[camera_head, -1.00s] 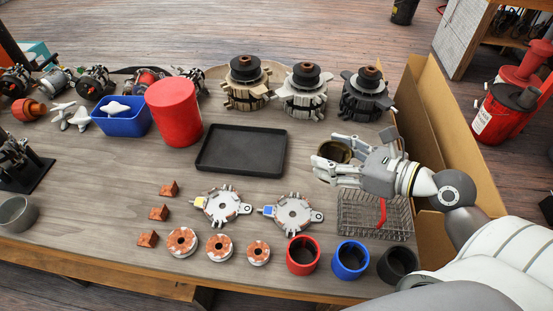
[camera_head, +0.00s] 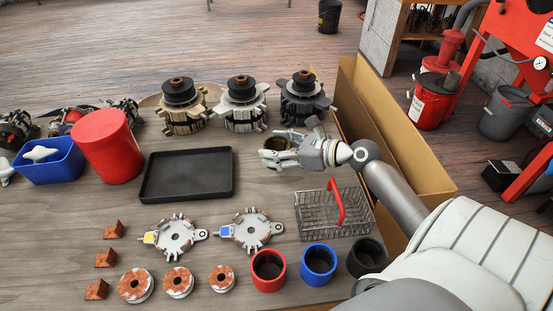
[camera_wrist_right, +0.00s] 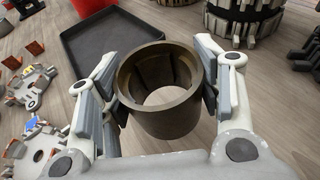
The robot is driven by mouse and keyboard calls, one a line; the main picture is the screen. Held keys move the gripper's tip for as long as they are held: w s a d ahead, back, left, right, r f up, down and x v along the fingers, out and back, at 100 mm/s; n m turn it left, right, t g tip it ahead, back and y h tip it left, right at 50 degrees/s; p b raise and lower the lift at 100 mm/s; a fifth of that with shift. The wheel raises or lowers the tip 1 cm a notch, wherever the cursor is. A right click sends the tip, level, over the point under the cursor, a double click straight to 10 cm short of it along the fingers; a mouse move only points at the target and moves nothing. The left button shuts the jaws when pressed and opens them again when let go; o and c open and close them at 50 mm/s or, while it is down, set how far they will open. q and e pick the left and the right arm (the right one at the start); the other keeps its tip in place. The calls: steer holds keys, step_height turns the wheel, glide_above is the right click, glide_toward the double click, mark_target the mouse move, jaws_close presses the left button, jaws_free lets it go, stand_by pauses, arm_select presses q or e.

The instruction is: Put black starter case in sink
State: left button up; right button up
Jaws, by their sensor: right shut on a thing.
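My right gripper (camera_head: 286,148) is shut on a dark bronze-brown ring-shaped case (camera_head: 276,160), right of the black tray. The right wrist view shows this hollow case (camera_wrist_right: 168,122) between the two fingers, open end facing the camera. A black case (camera_head: 366,258) stands at the table's front right, in a row beside a blue case (camera_head: 318,265) and a red case (camera_head: 268,271); no gripper touches it. I cannot make out a sink. My left gripper is not in view.
A black tray (camera_head: 187,196) lies mid-table. A wire basket (camera_head: 320,222) with a red handle stands below my right gripper. A cardboard box (camera_head: 392,130) borders the table's right side. Alternator parts (camera_head: 240,110) stand behind. Red machinery (camera_head: 515,90) is at far right.

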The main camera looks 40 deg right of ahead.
steer(key=shift+w+d+f, duration=0.1)
steer(key=shift+w, duration=0.1)
steer(key=shift+f+b, duration=0.5)
steer(key=shift+f, duration=1.15)
steer(key=shift+f, duration=0.1)
steer(key=o, duration=1.6)
